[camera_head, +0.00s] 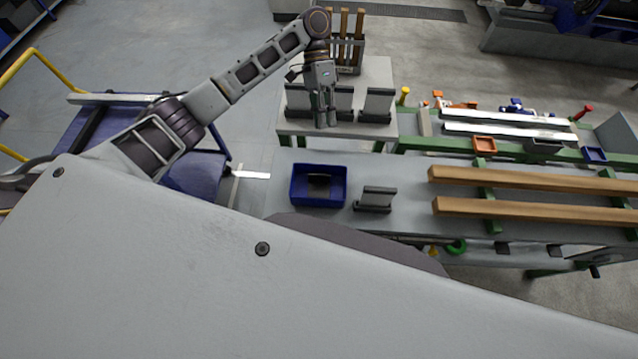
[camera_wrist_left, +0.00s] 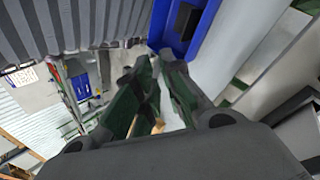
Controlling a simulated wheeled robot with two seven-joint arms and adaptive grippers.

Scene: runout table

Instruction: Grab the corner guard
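I cannot tell for sure which piece is the corner guard. A dark piece (camera_head: 319,184) lies in a blue bin (camera_head: 296,196); bin wall (camera_wrist_left: 205,35) and dark piece (camera_wrist_left: 184,20) also show in the left wrist view. A grey piece with a dark base (camera_head: 377,197) stands right of the bin. Similar pieces (camera_head: 378,103) stand on the pale table behind. My left gripper (camera_head: 327,122) points down in front of that row, behind the bin. Its fingers (camera_wrist_left: 154,75) have a gap with nothing visibly held. My right gripper is out of view.
Two long wooden beams (camera_head: 530,178) lie across green supports at right. Wooden posts (camera_head: 345,24) stand in a rack behind my left gripper. A blue cart (camera_head: 195,172) with yellow rails is at left. The grey tabletop (camera_head: 400,170) is bare around the piece beside the bin.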

